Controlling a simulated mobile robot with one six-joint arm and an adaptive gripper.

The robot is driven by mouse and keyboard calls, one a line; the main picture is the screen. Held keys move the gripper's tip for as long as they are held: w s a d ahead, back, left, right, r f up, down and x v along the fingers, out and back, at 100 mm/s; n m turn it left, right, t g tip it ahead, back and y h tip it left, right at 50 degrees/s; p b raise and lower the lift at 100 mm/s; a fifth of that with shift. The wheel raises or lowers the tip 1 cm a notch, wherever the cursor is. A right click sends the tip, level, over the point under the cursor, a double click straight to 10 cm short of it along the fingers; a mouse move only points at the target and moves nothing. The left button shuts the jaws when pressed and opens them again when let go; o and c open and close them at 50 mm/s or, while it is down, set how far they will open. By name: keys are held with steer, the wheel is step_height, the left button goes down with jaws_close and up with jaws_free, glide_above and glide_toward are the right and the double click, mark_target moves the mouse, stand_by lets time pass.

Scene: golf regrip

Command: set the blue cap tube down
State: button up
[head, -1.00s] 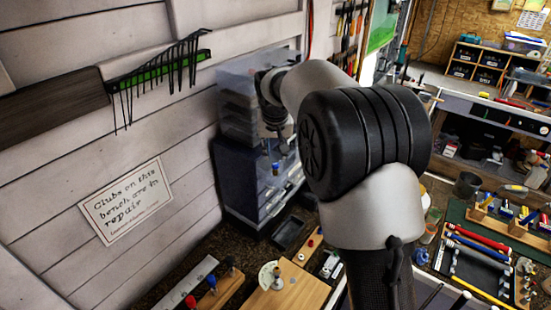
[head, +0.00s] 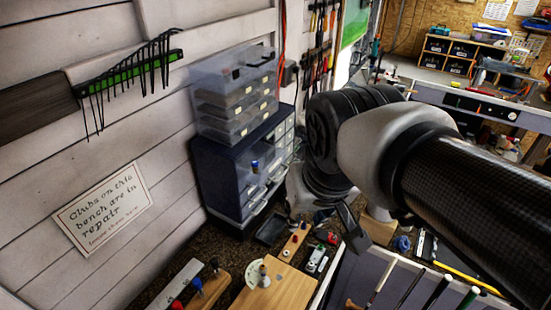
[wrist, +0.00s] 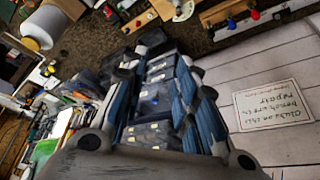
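A small tube with a blue cap (head: 255,166) stands upright at the front of the dark drawer cabinet (head: 222,172), apart from my gripper. A small blue spot, probably the same cap, shows between the fingers in the wrist view (wrist: 155,100). My gripper (wrist: 155,78) is open, with its blue-padded fingers spread and nothing seen between them but the distant drawers. In the head view my gripper is to the right of the cabinet, partly hidden by my arm.
A clear drawer box (head: 235,95) sits on the cabinet. A wooden block with coloured knobs (head: 210,290) and a wooden board (head: 285,290) lie on the bench in front. A paper sign (head: 103,208) hangs on the plank wall. Club shafts (head: 410,285) lie at the lower right.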

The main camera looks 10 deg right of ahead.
steer(key=s+f, duration=0.4)
steer(key=s, duration=0.5)
steer(key=shift+s+f, duration=0.2)
step_height(320, 180, down, 26)
steer(key=b, duration=2.6)
steer(key=shift+r, duration=0.2)
steer(key=shift+c, duration=0.4)
